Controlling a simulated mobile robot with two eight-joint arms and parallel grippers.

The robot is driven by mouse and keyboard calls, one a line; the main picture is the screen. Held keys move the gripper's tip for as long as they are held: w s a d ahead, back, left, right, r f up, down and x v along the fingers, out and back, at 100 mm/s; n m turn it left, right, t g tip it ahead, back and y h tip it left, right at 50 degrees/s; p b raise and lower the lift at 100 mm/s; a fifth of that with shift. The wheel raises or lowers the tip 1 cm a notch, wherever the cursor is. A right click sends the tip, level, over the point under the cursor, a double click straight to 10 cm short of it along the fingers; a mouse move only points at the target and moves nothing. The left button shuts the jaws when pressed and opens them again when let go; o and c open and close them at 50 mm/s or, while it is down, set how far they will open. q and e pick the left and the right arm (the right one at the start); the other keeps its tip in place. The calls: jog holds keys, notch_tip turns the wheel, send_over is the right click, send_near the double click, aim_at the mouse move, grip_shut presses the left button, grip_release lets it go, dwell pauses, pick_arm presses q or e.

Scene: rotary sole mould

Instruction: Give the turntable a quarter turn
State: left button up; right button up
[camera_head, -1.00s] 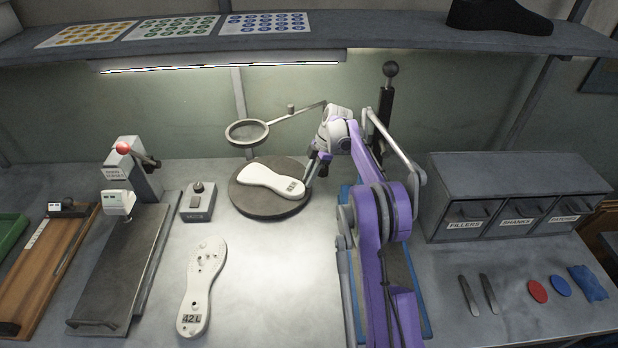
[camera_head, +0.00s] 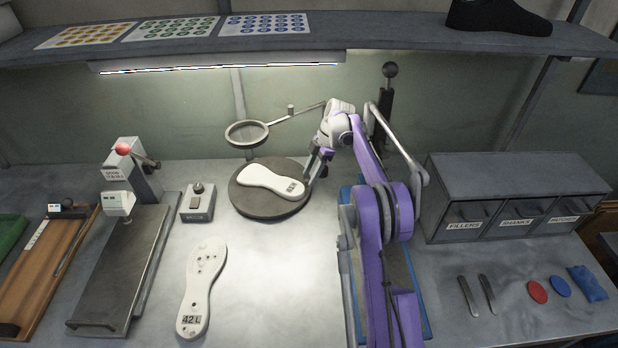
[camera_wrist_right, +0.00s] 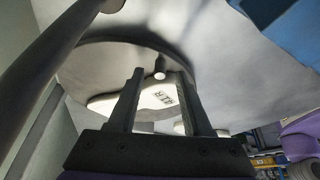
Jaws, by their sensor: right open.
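The turntable (camera_head: 258,208) is a dark round disc on the bench. A white sole mould (camera_head: 268,181) with a number label lies on it, pointing from upper left to lower right. My right gripper (camera_head: 312,171) is at the disc's right edge, by the labelled end of the mould. In the right wrist view my open right gripper (camera_wrist_right: 158,78) faces the turntable (camera_wrist_right: 105,60), and a short light-tipped peg (camera_wrist_right: 160,68) shows between its fingers. The mould (camera_wrist_right: 150,98) shows behind the fingers. I cannot tell whether the fingers touch anything. My left gripper is out of view.
A ring magnifier (camera_head: 247,133) on an arm stands behind the turntable. A small switch box (camera_head: 197,203) and another white sole mould (camera_head: 200,290) are to the left. A black-handled lever (camera_head: 390,70) rises behind my right arm. A drawer cabinet (camera_head: 515,175) stands right.

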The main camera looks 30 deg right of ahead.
jog(key=v, duration=0.9)
jog(key=shift+p, duration=0.4)
